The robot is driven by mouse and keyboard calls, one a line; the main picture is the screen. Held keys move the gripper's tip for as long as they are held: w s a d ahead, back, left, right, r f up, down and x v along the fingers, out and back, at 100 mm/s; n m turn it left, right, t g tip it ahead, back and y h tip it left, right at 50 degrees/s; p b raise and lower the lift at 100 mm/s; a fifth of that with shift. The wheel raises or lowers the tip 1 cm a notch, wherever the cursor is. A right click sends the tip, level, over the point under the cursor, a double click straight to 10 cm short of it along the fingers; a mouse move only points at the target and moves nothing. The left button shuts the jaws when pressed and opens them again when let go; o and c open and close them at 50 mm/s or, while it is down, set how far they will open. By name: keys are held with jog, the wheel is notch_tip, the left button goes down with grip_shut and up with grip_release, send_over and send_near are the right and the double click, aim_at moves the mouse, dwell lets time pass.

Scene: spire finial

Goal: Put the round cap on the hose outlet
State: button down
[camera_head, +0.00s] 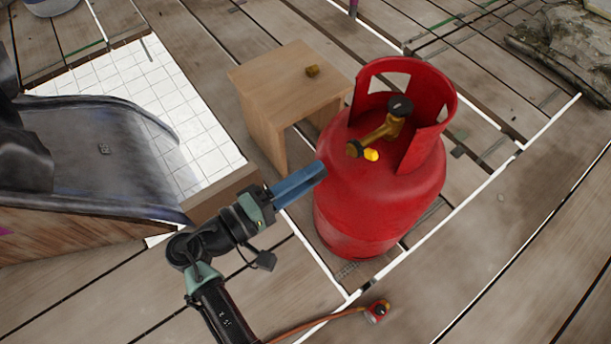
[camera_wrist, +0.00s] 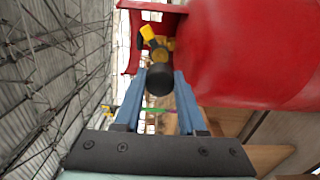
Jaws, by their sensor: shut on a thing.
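My gripper (camera_head: 318,170) has blue fingers and points at the red gas cylinder (camera_head: 375,200) from the left. In the wrist view, the round black cap (camera_wrist: 160,82) sits between the fingertips, held by both. In the head view the fingers hide the cap. The brass hose outlet (camera_head: 356,149) sticks out to the left from the valve at the cylinder's top, a short way beyond the fingertips. In the wrist view the outlet (camera_wrist: 160,57) shows just beyond the cap, nearly in line with it. The cap appears apart from the outlet.
A red collar (camera_head: 440,90) surrounds the valve, with a black handwheel (camera_head: 400,105) on top. A yellow piece (camera_head: 371,155) is beside the outlet. An orange hose with a red fitting (camera_head: 377,311) lies on the floor.

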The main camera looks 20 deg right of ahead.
aim_at(348, 154)
jog(key=shift+x, duration=2.7)
jog(key=shift+s, duration=0.15)
jog(key=shift+w+d, duration=0.2)
jog(key=shift+d, duration=0.35)
dwell(0.5)
jog(key=shift+c, duration=2)
grip_release()
jog(key=shift+a, duration=0.1)
